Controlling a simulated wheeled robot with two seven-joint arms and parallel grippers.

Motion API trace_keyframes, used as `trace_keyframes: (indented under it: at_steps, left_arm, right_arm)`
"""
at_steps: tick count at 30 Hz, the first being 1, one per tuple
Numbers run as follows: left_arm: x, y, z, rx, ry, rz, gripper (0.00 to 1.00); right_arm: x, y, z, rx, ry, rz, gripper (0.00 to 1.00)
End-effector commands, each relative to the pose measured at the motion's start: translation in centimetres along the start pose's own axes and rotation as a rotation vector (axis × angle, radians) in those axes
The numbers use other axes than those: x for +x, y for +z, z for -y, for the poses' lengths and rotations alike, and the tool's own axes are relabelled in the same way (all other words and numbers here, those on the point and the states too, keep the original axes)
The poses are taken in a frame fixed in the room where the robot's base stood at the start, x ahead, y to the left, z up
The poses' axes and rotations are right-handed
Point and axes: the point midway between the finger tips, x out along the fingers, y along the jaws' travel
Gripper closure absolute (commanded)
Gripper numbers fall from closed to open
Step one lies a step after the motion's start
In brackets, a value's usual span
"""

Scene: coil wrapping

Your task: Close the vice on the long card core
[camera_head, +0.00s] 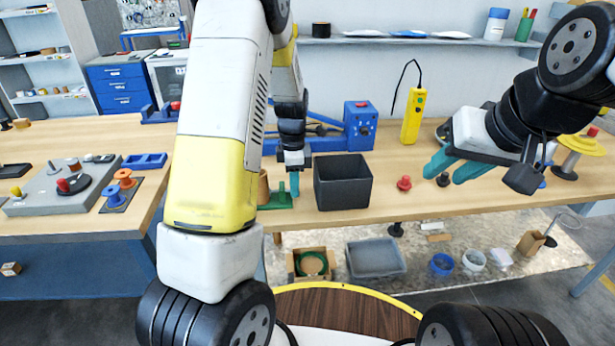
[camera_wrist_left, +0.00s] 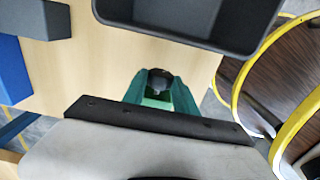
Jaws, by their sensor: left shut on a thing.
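The green vice (camera_head: 280,201) stands on the bench near its front edge, left of the black bin. A tan card core (camera_head: 262,187) is upright at its left side, partly hidden by my left arm, so I cannot see the jaw contact. My left gripper (camera_head: 293,180) points down at the right end of the vice. In the left wrist view its teal fingers (camera_wrist_left: 160,90) are shut around a dark round knob (camera_wrist_left: 160,77), which appears to be the vice's handle. My right gripper (camera_head: 454,168) is open and empty above the bench at the right.
A black bin (camera_head: 342,183) stands close to the right of the left gripper; it also shows in the left wrist view (camera_wrist_left: 203,40). A red knobbed piece (camera_head: 404,184) lies between the bin and right gripper. A blue machine (camera_head: 358,127) and yellow control box (camera_head: 413,117) stand behind.

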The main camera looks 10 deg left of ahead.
Motion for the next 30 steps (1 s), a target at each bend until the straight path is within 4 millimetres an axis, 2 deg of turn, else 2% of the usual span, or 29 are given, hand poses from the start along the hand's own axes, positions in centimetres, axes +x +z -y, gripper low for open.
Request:
trace_keyframes:
  at_steps: [12, 22, 30]
  left_arm:
    - [-0.06, 0.08, -0.33, 0.001, -0.05, 0.002, 0.92]
    - [0.26, 0.04, -1.07, 0.0, -0.315, 0.001, 0.92]
    - [0.11, 0.13, -1.01, 0.002, -0.358, 0.003, 0.92]
  right_arm:
    - [0.0, 0.0, 0.0, 0.0, 0.0, 0.0, 0.64]
    - [0.0, 0.0, 0.0, 0.0, 0.0, 0.0, 0.64]
    - [0.0, 0.0, 0.0, 0.0, 0.0, 0.0, 0.64]
